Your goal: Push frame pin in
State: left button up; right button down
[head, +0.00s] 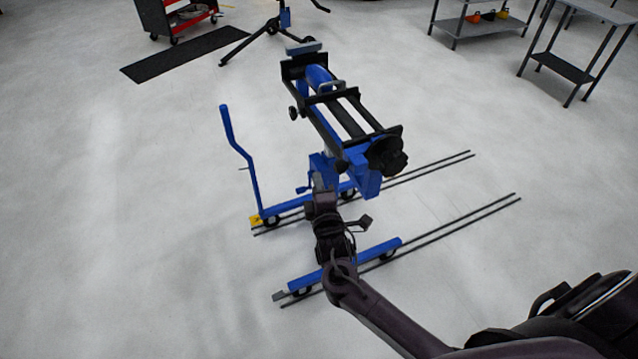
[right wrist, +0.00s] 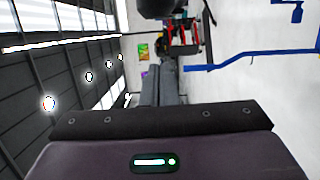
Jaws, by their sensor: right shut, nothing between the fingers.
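A blue wheeled stand carries a black rectangular frame (head: 352,115), tilted, in the middle of the head view. A round black knob (head: 386,156) sits at the frame's near end. I cannot single out the frame pin; it is hidden or too small to tell. My right gripper (head: 318,182) is shut and empty, in front of the stand's blue upright, below and left of the knob. Whether it touches the stand I cannot tell. In the right wrist view the shut fingers (right wrist: 168,86) point away from the camera. My left gripper is out of view.
The stand's blue base legs (head: 350,264) rest on wheels near thin dark floor rails (head: 455,218). A blue bent handle (head: 240,150) rises at its left. A red cart (head: 180,15), a dark mat (head: 185,54) and grey tables (head: 575,65) stand farther back. The left floor is clear.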

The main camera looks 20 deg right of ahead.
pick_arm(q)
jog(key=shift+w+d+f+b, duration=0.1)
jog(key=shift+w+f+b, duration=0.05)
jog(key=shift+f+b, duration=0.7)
pick_arm(e)
jog(key=v, duration=0.9)
jog(key=shift+s, duration=0.4)
